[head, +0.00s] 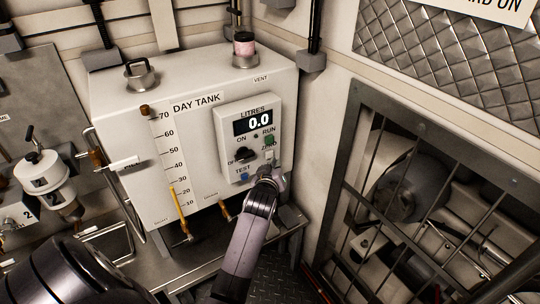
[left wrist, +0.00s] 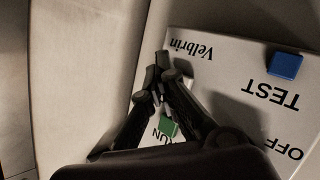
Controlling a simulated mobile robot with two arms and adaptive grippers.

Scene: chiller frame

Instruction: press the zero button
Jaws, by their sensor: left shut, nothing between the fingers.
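The control panel (head: 233,170) is a pale box on the front of the white day tank (head: 120,110). Its display (head: 259,121) reads 0.0. The zero button is not clearly visible; its label is partly covered at the panel's lower right, by my left gripper (head: 270,160). In the left wrist view the closed, empty fingertips (left wrist: 163,65) are at the panel face, between the Velbrin lettering and the green run light (left wrist: 168,127). I cannot tell whether they touch it. The blue test button (left wrist: 285,65) is to their right. My right gripper is out of view.
A dark knob (head: 244,154) sits left of the gripper on the panel, with the blue test button (head: 245,177) below it. A barred metal frame (head: 345,190) stands to the right. A white canister (head: 42,172) is at the left.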

